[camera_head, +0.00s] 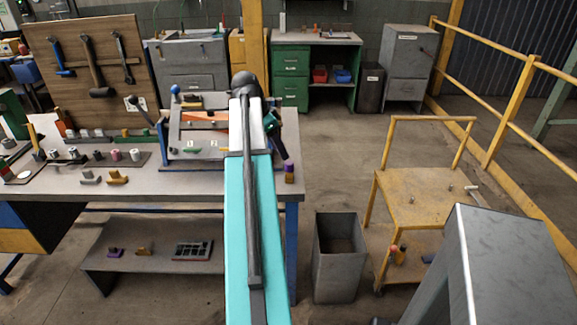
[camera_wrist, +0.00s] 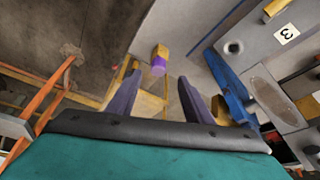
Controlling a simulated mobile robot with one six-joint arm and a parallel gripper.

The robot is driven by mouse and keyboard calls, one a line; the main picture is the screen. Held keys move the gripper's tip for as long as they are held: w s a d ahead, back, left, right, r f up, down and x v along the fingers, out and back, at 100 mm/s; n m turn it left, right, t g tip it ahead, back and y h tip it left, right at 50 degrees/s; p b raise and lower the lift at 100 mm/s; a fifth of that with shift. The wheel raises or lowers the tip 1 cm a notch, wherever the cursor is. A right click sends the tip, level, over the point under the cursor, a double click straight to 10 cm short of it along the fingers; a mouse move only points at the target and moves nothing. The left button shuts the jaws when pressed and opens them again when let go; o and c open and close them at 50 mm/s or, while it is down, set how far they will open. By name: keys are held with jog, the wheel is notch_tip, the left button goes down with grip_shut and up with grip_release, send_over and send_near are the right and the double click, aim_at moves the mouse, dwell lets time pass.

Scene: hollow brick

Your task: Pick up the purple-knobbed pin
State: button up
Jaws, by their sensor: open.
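A small piece with a purple part and a yellow part (camera_head: 289,174) shows by the right edge of the workbench, just below my gripper (camera_head: 284,152). In the wrist view this purple-and-yellow piece (camera_wrist: 159,62) appears between and beyond the two dark fingertips of my gripper (camera_wrist: 157,80). The fingers are apart and hold nothing. I cannot tell how far the piece is from the fingertips or what it rests on. Another small purple piece (camera_head: 114,252) is on the lower shelf. My arm hides part of the bench.
The workbench (camera_head: 215,186) carries a sloped panel (camera_head: 205,130) and several small parts. A grey bin (camera_head: 338,258) and a yellow cart (camera_head: 425,198) stand to the right. A yellow railing (camera_head: 510,115) runs along the right side. Open floor lies behind the cart.

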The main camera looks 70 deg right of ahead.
aim_at(287, 163)
jog(key=shift+x, duration=1.2)
jog(key=shift+s+f, duration=0.1)
jog(key=shift+p+x, duration=0.85)
jog(key=shift+x, duration=1.6)
jog(key=shift+d, duration=0.1)
grip_shut()
notch_tip(287, 163, up, 18)
jog(key=b, duration=0.2)
